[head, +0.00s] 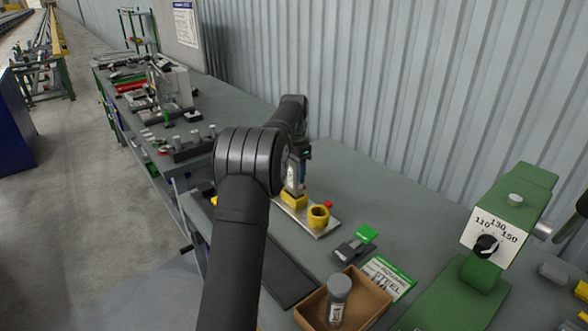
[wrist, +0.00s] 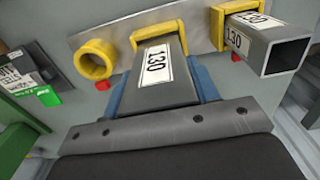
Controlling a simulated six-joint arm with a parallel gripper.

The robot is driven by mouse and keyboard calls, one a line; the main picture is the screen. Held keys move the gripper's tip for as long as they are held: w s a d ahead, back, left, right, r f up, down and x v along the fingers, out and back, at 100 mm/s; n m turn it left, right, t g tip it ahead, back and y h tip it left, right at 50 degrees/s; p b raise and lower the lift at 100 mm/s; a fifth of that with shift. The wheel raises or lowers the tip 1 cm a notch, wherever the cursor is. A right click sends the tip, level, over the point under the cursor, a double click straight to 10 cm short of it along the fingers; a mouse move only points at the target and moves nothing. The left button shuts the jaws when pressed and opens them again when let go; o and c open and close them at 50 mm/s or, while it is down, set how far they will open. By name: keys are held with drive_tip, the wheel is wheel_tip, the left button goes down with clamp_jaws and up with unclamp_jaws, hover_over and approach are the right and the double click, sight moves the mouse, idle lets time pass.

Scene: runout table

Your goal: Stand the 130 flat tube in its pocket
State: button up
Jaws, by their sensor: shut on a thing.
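The 130 flat tube (wrist: 155,75) is a grey tube with a white "130" label. My gripper (wrist: 162,92) is shut on it, with blue fingers on both sides. In the wrist view its far end meets a yellow pocket (wrist: 160,30), whose rim shows behind and beside it. How deep the end sits I cannot tell. In the head view a labelled tube (head: 292,176) stands over a yellow pocket (head: 294,200), and my arm hides most of my gripper.
A square tube labelled 130 (wrist: 268,45) stands in the right-hand pocket, close beside my gripper. An empty round yellow pocket (wrist: 94,60) is at left on the metal plate (head: 322,227). A cardboard box (head: 365,302) holds a round grey piece. A green dial stand (head: 500,230) is at right.

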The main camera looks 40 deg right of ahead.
sight(294, 180)
drive_tip(key=shift+f, duration=2.1)
drive_tip(key=o, duration=1.2)
drive_tip(key=shift+c, duration=0.2)
wheel_tip(294, 180, up, 17)
drive_tip(key=shift+r, duration=0.15)
wheel_tip(294, 180, down, 17)
drive_tip(key=shift+f, duration=0.2)
